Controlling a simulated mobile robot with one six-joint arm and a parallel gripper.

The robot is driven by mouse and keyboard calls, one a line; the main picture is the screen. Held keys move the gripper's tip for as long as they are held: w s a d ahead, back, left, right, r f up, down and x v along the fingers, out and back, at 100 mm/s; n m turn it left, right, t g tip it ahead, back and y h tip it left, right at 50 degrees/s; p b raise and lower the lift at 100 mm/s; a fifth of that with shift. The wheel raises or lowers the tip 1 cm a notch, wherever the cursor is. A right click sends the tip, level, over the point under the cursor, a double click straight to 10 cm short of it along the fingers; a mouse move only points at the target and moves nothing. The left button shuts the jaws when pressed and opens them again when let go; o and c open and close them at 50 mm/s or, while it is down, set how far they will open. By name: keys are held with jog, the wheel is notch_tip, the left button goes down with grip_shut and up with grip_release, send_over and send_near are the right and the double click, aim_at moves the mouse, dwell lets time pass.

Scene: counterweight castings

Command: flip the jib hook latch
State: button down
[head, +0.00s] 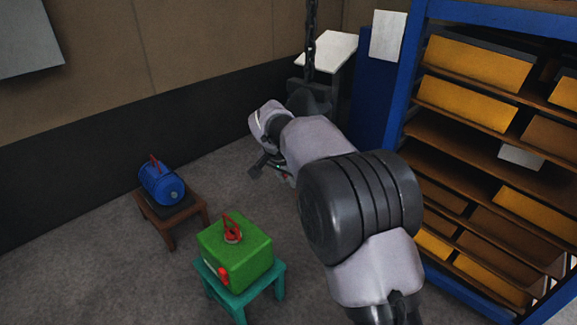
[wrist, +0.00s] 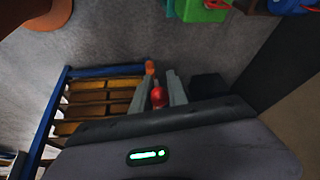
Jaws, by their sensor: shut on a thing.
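A dark chain (head: 311,45) hangs at the back, with a dark block (head: 296,87) at its lower end. My arm covers what is below it, so I cannot make out the hook or its latch in the head view. In the wrist view my gripper (wrist: 160,82) has its two grey fingers on either side of a small red knob (wrist: 158,97), and it is shut on it. I cannot tell for certain that this knob belongs to the latch. A small orange piece (wrist: 150,67) shows by the left fingertip.
A green casting (head: 235,255) with a red handle sits on a teal stool (head: 240,299). A blue cylinder (head: 160,187) lies on a brown stool (head: 171,226). A blue shelf rack (head: 400,80) with yellow bins stands at right. Floor between stools and wall is clear.

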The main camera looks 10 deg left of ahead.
jog(key=shift+r+g+y+p, duration=0.3)
jog(key=shift+r+g+p, duration=0.1)
jog(key=shift+p, duration=0.4)
jog(key=shift+s+f, duration=0.1)
jog(key=shift+f, duration=0.05)
jog(key=c, duration=1.3)
grip_release()
jog(key=v, duration=1.7)
jog(key=shift+r, duration=0.2)
